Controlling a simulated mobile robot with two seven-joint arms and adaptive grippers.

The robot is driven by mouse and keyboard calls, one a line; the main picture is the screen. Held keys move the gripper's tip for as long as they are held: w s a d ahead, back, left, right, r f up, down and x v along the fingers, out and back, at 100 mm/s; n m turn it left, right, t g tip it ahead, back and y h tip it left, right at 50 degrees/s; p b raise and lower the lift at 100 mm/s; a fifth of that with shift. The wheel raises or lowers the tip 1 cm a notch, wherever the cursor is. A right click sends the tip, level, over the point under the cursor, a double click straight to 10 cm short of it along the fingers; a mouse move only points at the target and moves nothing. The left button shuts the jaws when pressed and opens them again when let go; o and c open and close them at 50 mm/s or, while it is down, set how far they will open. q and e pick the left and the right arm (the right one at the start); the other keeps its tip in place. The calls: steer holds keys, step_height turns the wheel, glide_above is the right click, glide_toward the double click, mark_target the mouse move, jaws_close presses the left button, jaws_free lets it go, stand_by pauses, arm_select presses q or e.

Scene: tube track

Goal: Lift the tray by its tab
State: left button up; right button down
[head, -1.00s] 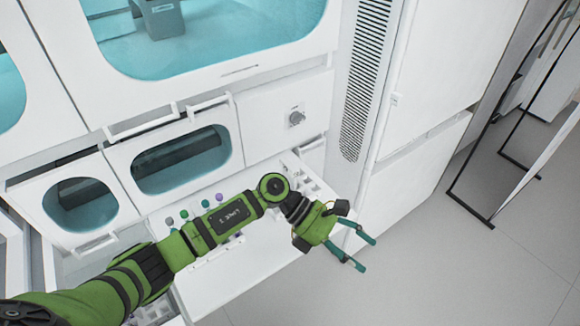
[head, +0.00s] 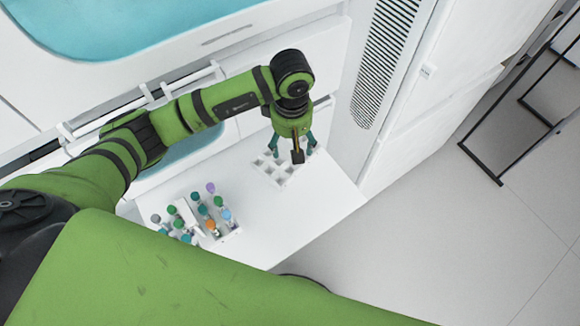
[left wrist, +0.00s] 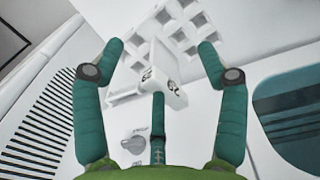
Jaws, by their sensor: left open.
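The white tray with square holes (head: 268,172) lies on the white shelf, partly hidden under my left gripper in the head view. In the left wrist view the tray (left wrist: 188,22) is at the top. A white tab (left wrist: 160,84) with dark marks on its end shows below it, between my fingers. My left gripper (head: 292,148) points down over the tray's right part. Its fingers are spread on both sides of the tab in the left wrist view (left wrist: 160,50). The jaws are open and nothing is gripped; I cannot tell the exact gap to the tab. My right gripper is out of view.
Tubes with green, teal, purple and orange caps stand in racks (head: 238,232) to the left of the tray. The white shelf (head: 285,225) is bare in front. A vented cabinet wall (head: 385,60) rises to the right. Cabinet fronts stand behind.

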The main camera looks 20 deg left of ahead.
mark_target(286, 147)
arm_select(q)
steer(key=f, duration=0.2)
steer(key=s+f, duration=0.1)
steer(key=shift+d+f+g, duration=0.25)
steer(key=shift+f+g, duration=0.05)
steer(key=shift+f, duration=0.05)
steer(key=shift+w+f, duration=0.35)
steer(key=shift+w, duration=0.05)
steer(key=shift+s+r, duration=0.1)
steer(key=shift+r, duration=0.05)
steer(key=c, duration=1.1)
jaws_close()
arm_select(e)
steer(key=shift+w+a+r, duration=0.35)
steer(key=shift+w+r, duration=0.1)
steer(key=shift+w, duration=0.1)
